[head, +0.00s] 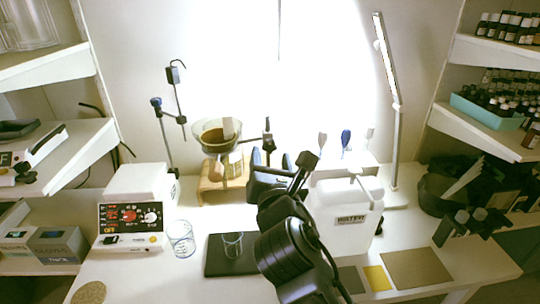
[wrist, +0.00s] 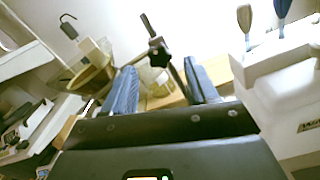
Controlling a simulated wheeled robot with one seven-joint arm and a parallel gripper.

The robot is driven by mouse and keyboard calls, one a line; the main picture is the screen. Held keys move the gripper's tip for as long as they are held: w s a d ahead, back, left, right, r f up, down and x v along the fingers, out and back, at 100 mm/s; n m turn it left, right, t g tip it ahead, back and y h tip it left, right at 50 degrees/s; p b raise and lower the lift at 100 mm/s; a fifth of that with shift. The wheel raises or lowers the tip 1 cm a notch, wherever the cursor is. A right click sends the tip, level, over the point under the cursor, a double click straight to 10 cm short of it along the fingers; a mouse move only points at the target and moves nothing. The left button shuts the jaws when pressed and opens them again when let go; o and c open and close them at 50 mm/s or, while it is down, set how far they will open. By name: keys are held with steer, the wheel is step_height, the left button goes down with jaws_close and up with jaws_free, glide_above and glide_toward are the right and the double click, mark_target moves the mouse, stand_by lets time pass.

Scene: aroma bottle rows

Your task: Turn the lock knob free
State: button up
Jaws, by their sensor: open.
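The lock knob (wrist: 159,52) is black and lobed, on a slanting dark rod in the wrist view. In the head view a dark knob (head: 267,141) shows just above my gripper, right of the glass funnel bowl (head: 213,136). My gripper (head: 270,158) is open in front of it. In the wrist view my gripper (wrist: 162,72) has its two blue-padded fingers apart, and the knob appears between them, near the fingertips. There is a gap on both sides of the knob. I cannot tell its exact depth relative to the tips.
A wooden stand (head: 208,187) holds the bowl at left. A white canister (head: 345,222) stands close to the right of my arm. A control box (head: 130,215), a beaker (head: 181,238) and a black plate with a small glass (head: 232,245) are in front. A lamp (head: 388,90) stands behind.

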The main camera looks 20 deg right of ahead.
steer(key=v, duration=0.4)
steer(key=shift+s+a+b, duration=0.15)
steer(key=shift+s+b, duration=0.15)
steer(key=shift+s, duration=0.1)
steer(key=s+f+m+g+y, duration=0.1)
steer(key=s+f+m+y, duration=0.2)
steer(key=s+f+m, duration=0.55)
steer(key=s+f+m+g+y, duration=0.15)
steer(key=s+f+m, duration=0.3)
steer(key=s, duration=0.75)
steer(key=s+d+r+m, duration=0.1)
steer(key=s+m, duration=0.7)
steer(key=s, duration=0.2)
steer(key=s+d+r+m+y, duration=0.1)
steer(key=s+d+r+m, duration=0.1)
steer(key=s+m, duration=0.6)
steer(key=shift+v, duration=0.95)
